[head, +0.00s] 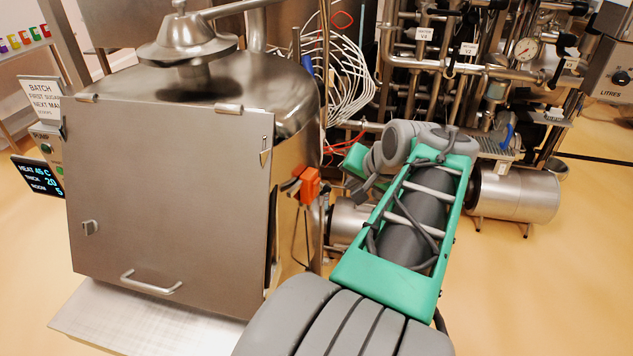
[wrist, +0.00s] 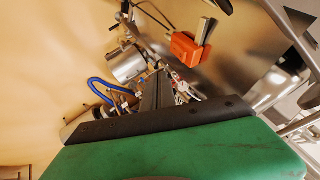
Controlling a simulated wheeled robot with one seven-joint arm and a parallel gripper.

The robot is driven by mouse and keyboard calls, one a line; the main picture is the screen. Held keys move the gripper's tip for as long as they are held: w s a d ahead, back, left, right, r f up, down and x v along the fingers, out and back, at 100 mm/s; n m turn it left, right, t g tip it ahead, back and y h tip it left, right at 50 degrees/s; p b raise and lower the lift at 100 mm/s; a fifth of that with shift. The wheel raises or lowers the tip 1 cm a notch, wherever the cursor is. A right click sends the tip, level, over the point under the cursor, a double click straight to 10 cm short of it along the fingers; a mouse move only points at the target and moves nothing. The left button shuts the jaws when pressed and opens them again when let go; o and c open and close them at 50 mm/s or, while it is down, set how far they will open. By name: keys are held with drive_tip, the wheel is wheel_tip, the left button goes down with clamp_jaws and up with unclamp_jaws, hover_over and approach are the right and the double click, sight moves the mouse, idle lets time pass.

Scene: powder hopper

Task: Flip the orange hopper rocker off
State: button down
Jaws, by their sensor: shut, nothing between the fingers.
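The orange hopper rocker (head: 309,186) sits on the right side of the steel hopper (head: 170,190), just past the edge of its front door. The rocker also shows in the wrist view (wrist: 184,47), above and right of the fingertips, with a grey-and-dark lever-like piece beside it. My gripper (wrist: 159,76) is shut and empty, its dark fingers together. It is apart from the rocker. In the head view my green and grey arm reaches in from the lower right, and the fingertips are hard to make out. I cannot tell which way the rocker is tipped.
Steel pipework with valves and a gauge (head: 526,49) stands behind my arm. White coiled hoses (head: 345,80) hang behind the hopper. A steel cylinder (head: 520,195) lies right of my arm. A dark display (head: 38,176) is at the left.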

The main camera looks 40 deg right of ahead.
drive_tip(key=p, duration=0.2)
approach(318, 188)
wheel_tip(318, 188, down, 5)
drive_tip(key=w+d, duration=0.2)
drive_tip(key=shift+w+a+r, duration=0.2)
drive_tip(key=shift+w+a, duration=0.1)
drive_tip(key=shift+w, duration=0.1)
drive_tip(key=shift+w, duration=0.1)
drive_tip(key=shift+w+a, duration=0.1)
drive_tip(key=shift+w, duration=0.1)
drive_tip(key=shift+r, duration=0.1)
